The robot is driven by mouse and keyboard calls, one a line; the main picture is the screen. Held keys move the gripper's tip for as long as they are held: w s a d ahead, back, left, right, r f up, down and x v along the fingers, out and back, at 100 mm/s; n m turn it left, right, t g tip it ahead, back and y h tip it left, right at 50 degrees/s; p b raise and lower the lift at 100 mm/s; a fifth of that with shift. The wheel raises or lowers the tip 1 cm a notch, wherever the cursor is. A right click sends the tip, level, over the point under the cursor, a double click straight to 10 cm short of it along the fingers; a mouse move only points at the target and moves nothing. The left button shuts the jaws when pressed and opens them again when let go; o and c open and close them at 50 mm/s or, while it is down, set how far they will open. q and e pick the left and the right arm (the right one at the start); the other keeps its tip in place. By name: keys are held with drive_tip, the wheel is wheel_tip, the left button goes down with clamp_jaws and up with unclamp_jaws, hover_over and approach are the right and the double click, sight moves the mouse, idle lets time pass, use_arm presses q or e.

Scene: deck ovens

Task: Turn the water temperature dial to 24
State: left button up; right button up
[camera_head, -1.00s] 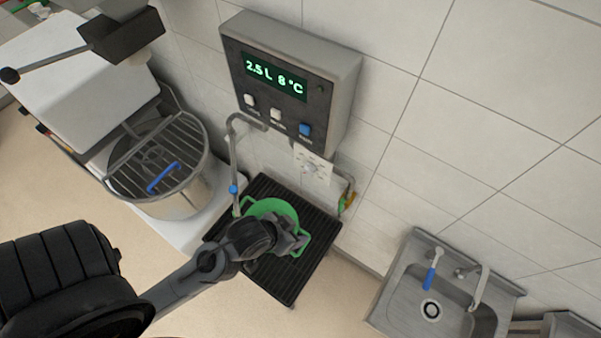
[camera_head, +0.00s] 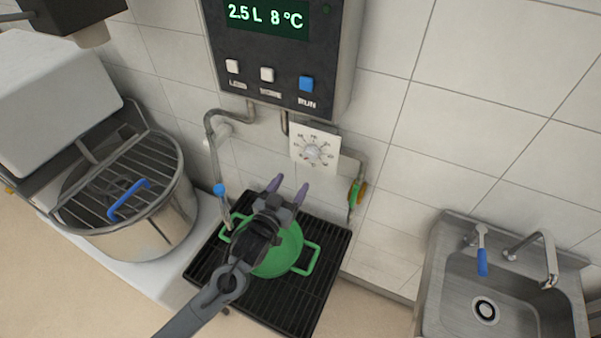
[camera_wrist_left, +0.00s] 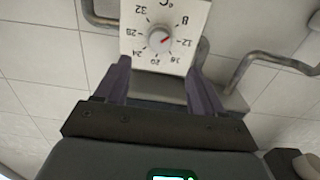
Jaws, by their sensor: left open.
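The water temperature dial is a round knob (camera_head: 312,152) on a white plate (camera_head: 327,139) on the tiled wall below the meter. In the left wrist view the knob (camera_wrist_left: 157,42) appears upside down, with a red mark pointing toward the 8; the 24 is at its lower left. The meter's display (camera_head: 266,18) reads 2.5 L and 8 °C. My left gripper (camera_head: 287,190) is open and empty, its purple fingers pointing up toward the dial from below. In the wrist view its fingertips (camera_wrist_left: 159,70) are spread below the knob, apart from it. My right gripper is not in view.
A green pot (camera_head: 280,256) stands on a black grate (camera_head: 312,305) under my left arm. Pipes run beside the dial plate, with a green-yellow valve (camera_head: 355,193) on the right. A mixer bowl (camera_head: 165,225) is at left, a sink (camera_head: 510,285) at right.

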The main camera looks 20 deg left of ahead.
sight(308, 156)
use_arm(q)
drive_tip(key=w, duration=1.1)
drive_tip(key=shift+w+d+r+b, duration=0.2)
drive_tip(key=shift+d+b, duration=0.1)
drive_tip(key=shift+b, duration=0.1)
drive_tip(key=c, duration=1)
drive_tip(key=shift+c, duration=0.2)
drive_tip(key=shift+m, duration=0.3)
